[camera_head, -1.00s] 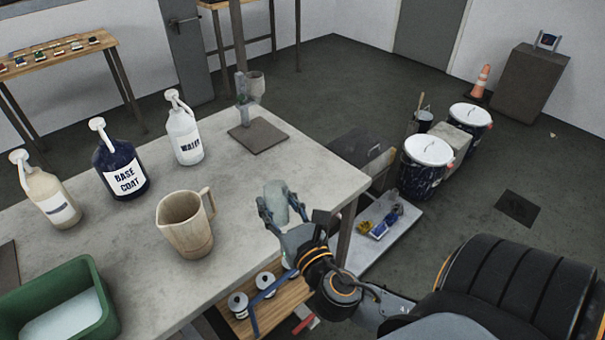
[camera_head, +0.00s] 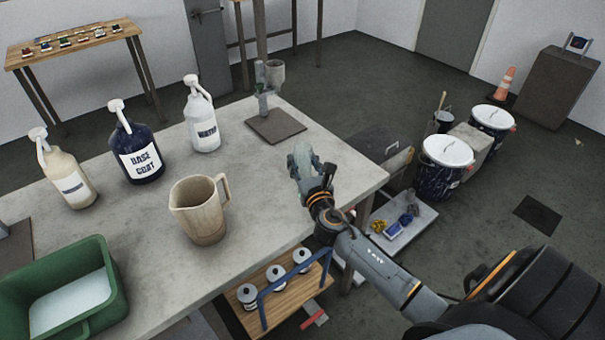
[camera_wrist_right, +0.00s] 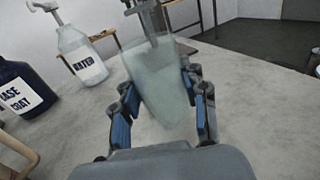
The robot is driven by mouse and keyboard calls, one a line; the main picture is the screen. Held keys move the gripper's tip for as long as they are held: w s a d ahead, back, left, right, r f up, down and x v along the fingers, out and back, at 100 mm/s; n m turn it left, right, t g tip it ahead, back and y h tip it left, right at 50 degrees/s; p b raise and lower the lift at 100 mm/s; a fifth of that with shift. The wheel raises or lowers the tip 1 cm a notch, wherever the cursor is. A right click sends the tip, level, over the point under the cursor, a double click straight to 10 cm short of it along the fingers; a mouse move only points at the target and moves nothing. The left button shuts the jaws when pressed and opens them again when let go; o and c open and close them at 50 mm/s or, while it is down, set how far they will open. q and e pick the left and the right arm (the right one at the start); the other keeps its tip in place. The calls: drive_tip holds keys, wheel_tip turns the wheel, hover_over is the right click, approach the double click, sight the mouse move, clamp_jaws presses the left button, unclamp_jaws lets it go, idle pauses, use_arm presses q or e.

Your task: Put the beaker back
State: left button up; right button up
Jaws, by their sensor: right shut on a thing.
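My right gripper (camera_head: 305,178) is shut on a translucent pale beaker (camera_head: 302,157), held above the right part of the grey table (camera_head: 250,185). In the right wrist view the beaker (camera_wrist_right: 158,88) sits tilted between the blue-padded fingers, its wide mouth away from the palm. A metal stand (camera_head: 264,98) on a dark square base plate (camera_head: 275,127) is at the table's far edge, beyond the gripper. In the wrist view the stand's post overlaps the beaker's mouth; I cannot tell whether they touch. My left gripper is out of view.
A beige jug (camera_head: 200,212) stands left of the gripper. A green tub (camera_head: 110,275) is at near left. The tabletop between jug and base plate is clear.

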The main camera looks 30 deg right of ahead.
sight(302, 171)
drive_tip(key=shift+w+f, duration=0.25)
drive_tip(key=shift+f, duration=0.1)
drive_tip(key=shift+d+f+b, duration=0.1)
drive_tip(key=shift+f+b, duration=0.65)
drive_tip(key=shift+f, duration=0.85)
drive_tip(key=o, duration=1.3)
drive_tip(key=shift+f, duration=0.1)
drive_tip(key=shift+c, duration=0.2)
